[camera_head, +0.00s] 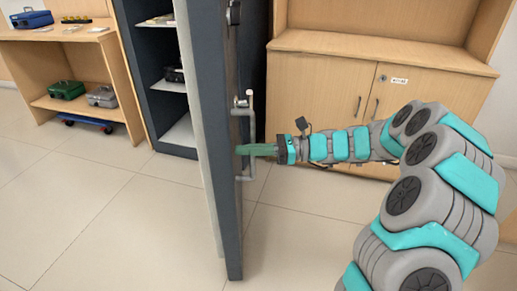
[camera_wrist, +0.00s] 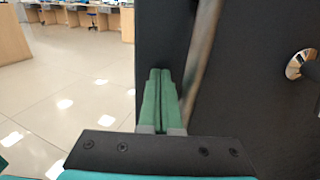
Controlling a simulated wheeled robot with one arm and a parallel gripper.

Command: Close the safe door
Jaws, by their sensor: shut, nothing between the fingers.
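The safe door (camera_head: 214,130) stands wide open, seen nearly edge-on in the head view, with its outer face toward my arm. A grey handle (camera_head: 249,130) is on that face. The safe body (camera_head: 175,100) behind it shows its shelves. My gripper (camera_head: 243,150) is shut and empty, its green fingers pointing at the door beside the handle. In the wrist view my gripper (camera_wrist: 160,90) lies close to the dark door (camera_wrist: 255,100), beside a blurred bar. I cannot tell whether the fingers touch the door.
A wooden cabinet (camera_head: 330,95) stands behind my arm on the right. A wooden shelf (camera_head: 60,60) with a blue box (camera_head: 31,18), a green box (camera_head: 66,90) and a grey box (camera_head: 102,97) stands at the left. The tiled floor (camera_head: 90,190) left of the door is clear.

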